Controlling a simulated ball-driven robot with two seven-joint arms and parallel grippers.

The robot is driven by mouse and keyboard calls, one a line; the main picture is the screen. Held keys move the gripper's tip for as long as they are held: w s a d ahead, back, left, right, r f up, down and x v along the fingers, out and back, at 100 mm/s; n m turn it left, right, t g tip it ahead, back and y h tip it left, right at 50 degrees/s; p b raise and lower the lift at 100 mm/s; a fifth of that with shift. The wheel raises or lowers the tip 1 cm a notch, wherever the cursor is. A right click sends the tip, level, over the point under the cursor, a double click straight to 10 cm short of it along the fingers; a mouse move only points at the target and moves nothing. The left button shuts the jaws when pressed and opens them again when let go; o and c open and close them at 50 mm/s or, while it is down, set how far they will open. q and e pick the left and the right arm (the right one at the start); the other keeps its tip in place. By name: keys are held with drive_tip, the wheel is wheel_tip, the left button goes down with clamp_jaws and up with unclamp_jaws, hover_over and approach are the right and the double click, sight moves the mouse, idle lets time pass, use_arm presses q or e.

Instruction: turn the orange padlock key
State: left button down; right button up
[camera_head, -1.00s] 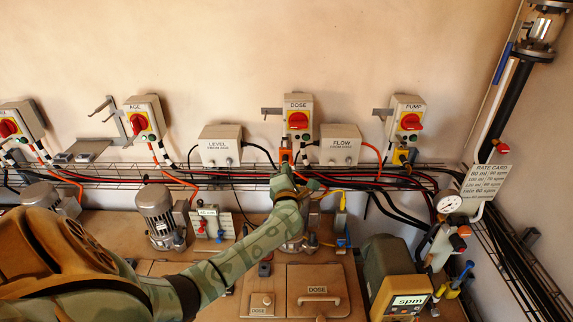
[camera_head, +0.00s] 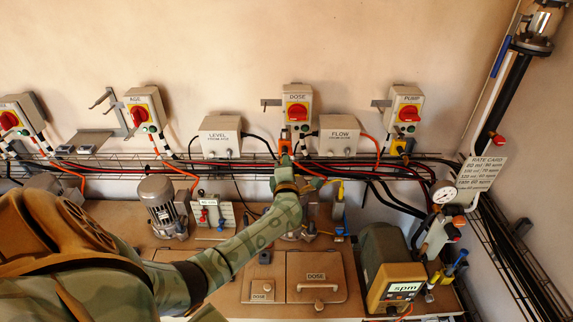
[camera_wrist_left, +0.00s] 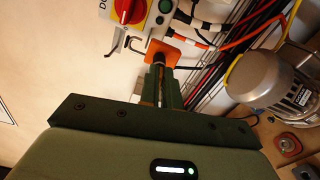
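The orange padlock (camera_head: 285,146) hangs under the DOSE switch box (camera_head: 298,104), which has a red rotary handle on a yellow plate. In the left wrist view the padlock (camera_wrist_left: 182,49) faces my fingers, and its dark key (camera_wrist_left: 160,59) sits between the fingertips. My left gripper (camera_head: 285,162) reaches up to the padlock from below. In the left wrist view its two green fingers (camera_wrist_left: 162,70) are close together, apparently shut on the key. The fingers hide much of the key. My right gripper is in neither view.
LEVEL (camera_head: 219,137) and FLOW (camera_head: 339,136) boxes flank the padlock. A wire cable tray (camera_head: 110,161) with red and black cables runs just below. A motor (camera_head: 160,206), a pump unit (camera_head: 388,262) and a DOSE hatch (camera_head: 316,265) are on the bench. The wall above is clear.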

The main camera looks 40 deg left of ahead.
use_arm(q)
drive_tip(key=c, duration=1.6)
unclamp_jaws()
drive_tip(key=b+v, duration=0.2)
drive_tip(key=v, duration=1.4)
drive_tip(key=shift+s+d, duration=0.1)
drive_tip(key=shift+d, duration=0.05)
